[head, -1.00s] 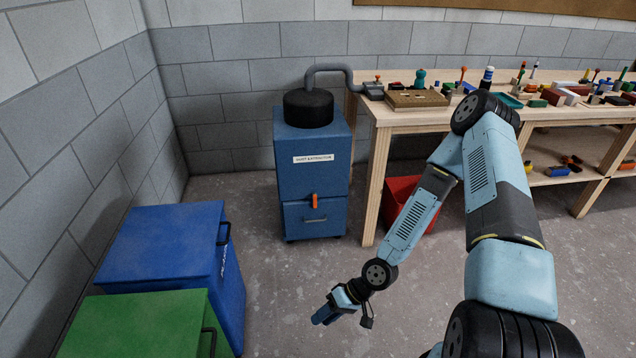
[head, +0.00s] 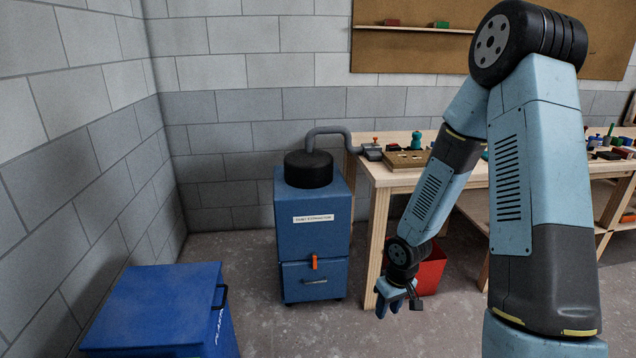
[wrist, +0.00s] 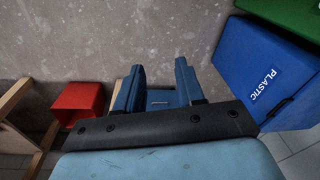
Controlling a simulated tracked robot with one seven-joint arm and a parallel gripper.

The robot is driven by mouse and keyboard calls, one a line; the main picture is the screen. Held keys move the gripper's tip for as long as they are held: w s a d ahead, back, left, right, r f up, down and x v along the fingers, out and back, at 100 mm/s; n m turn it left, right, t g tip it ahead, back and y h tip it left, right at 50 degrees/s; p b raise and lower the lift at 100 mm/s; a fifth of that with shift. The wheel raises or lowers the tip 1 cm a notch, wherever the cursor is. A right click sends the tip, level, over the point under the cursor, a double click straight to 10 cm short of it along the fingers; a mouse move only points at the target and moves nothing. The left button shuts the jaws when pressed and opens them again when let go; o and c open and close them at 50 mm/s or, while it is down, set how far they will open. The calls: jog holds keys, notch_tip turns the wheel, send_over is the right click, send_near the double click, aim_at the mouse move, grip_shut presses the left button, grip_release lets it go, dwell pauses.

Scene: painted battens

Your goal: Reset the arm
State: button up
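My gripper (head: 389,308) hangs at the end of my folded arm, in front of the workbench's left end and to the right of the blue dust extractor. It points down toward the floor. In the wrist view my gripper (wrist: 158,85) shows two blue fingers set well apart. Nothing is held between them; part of the dust extractor shows in the gap behind them.
The dust extractor (head: 312,245) stands left of the workbench (head: 378,235). A red bin (head: 430,272) sits by the bench, partly behind my arm. A blue plastic bin (head: 150,305) is at lower left; a green bin (wrist: 296,14) shows in the wrist view. Floor between is clear.

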jog(key=s+d+r+m+t+h, duration=0.1)
jog(key=d+r, duration=0.2)
jog(key=r, duration=0.8)
jog(key=s+d+r+m+t+h, duration=0.1)
jog(key=d+r+m+t+h, duration=0.15)
jog(key=r, duration=0.95)
jog(key=s+r+m+t+y, duration=0.1)
jog(key=s+r+y, duration=0.1)
jog(key=s+r, duration=1.3)
jog(key=shift+s+a+r+t, duration=0.3)
jog(key=shift+s+r+t, duration=0.05)
jog(key=shift+r, duration=0.6)
jog(key=shift+y, duration=0.25)
